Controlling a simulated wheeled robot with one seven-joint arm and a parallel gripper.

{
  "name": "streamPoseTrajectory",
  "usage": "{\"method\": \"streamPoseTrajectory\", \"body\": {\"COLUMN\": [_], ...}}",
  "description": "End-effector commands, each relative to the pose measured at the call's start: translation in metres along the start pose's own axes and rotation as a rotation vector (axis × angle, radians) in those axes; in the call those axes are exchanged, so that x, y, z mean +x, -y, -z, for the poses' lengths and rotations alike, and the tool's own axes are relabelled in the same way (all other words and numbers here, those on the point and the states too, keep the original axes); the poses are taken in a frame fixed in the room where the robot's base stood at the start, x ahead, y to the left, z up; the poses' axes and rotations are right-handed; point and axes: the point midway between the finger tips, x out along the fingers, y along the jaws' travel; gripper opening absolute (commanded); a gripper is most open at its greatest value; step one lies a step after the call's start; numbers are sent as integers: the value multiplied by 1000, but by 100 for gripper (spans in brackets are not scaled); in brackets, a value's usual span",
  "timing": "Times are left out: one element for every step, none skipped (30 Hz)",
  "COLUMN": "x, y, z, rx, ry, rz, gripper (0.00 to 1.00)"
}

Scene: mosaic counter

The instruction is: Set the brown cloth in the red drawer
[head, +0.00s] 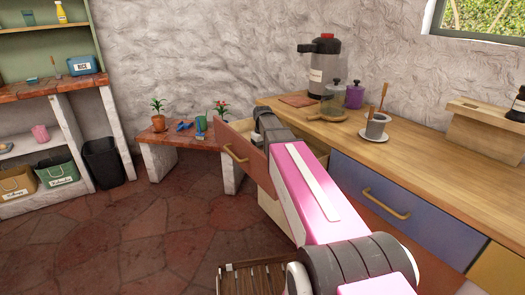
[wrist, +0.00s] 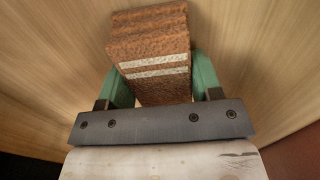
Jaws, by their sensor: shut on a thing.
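The brown cloth (wrist: 150,40), folded thick with pale stripes, is between the green fingers of my gripper (wrist: 160,78) in the wrist view. The gripper is shut on it. Pale wood surrounds the cloth in that view; whether the cloth touches it I cannot tell. In the head view the red drawer (head: 247,160) stands pulled open at the counter's left end, its handle facing left. My arm reaches over the drawer and hides much of its inside. The cloth and the fingertips are hidden in the head view.
The wooden counter (head: 440,155) holds a flask (head: 325,70), jars, a grey mortar (head: 376,128) and a flat brown piece (head: 297,100). A blue drawer (head: 365,190) is shut. A low bench (head: 165,140) with plants stands beyond the red drawer. A slatted wooden stool is below my arm.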

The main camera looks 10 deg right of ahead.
Motion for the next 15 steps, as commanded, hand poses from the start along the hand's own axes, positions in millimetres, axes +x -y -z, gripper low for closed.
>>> {"method": "streamPoseTrajectory", "body": {"x": [1,2,3,3,3,2,2,2,2,2,2,2,2,2,1], "y": [0,0,0,0,0,0,0,0,0,0,0,0,0,0,0], "z": [0,0,0,0,0,0,0,0,0,0,0,0,0,0,0], "rx": [0,0,0,0,0,0,0,0,0,0,0,0,0,0,0], "ry": [0,0,1,0,0,0,0,0,0,0,0,0,0,0,0], "rz": [0,0,0,0,0,0,0,0,0,0,0,0,0,0,0], "gripper": [37,37,37,65,75,84,84,84,84,84,84,84,84,84,84]}}
